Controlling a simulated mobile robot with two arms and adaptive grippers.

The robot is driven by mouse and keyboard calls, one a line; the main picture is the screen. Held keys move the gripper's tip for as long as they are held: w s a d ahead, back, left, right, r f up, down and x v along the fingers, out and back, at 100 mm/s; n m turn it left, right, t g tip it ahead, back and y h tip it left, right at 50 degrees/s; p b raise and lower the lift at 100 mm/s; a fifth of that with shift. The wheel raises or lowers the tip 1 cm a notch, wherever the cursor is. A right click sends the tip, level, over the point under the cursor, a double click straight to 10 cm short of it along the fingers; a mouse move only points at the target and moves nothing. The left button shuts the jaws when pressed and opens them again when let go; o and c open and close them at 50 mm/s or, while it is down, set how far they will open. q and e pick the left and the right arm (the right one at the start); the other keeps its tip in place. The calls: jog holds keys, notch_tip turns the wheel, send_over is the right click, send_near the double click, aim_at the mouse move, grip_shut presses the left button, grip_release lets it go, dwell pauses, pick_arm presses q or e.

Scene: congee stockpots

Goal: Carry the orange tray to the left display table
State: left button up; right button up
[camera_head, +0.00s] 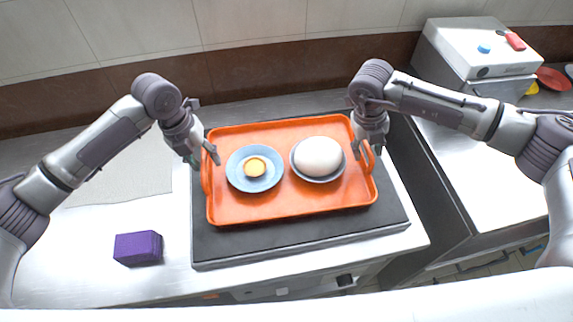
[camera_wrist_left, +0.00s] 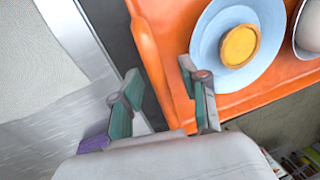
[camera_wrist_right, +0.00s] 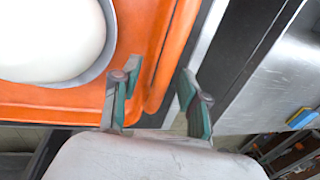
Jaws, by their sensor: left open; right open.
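The orange tray (camera_head: 290,208) lies flat on a dark slab on the counter in the head view. It carries a blue plate (camera_head: 236,177) with a round orange-yellow item (camera_head: 255,167) and a bowl (camera_head: 336,176) with a large white dome (camera_head: 318,156). My left gripper (camera_head: 203,160) is open at the tray's left handle; in the left wrist view its fingers (camera_wrist_left: 160,95) stand on either side of the tray's edge. My right gripper (camera_head: 369,143) is open at the right handle; in the right wrist view its fingers (camera_wrist_right: 155,95) straddle the tray's right rim.
The dark slab (camera_head: 300,242) extends beyond the tray. A purple block (camera_head: 138,248) sits on the light counter at left. A metal appliance (camera_head: 478,55) stands at back right, near a red plate (camera_head: 553,79). The counter left of the slab is mostly clear.

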pick_arm(q)
grip_shut()
pick_arm(e)
grip_shut()
pick_arm(q)
jog(key=shift+w+r, duration=0.1)
jog(key=shift+r, duration=0.05)
pick_arm(e)
jog(key=shift+r, duration=0.15)
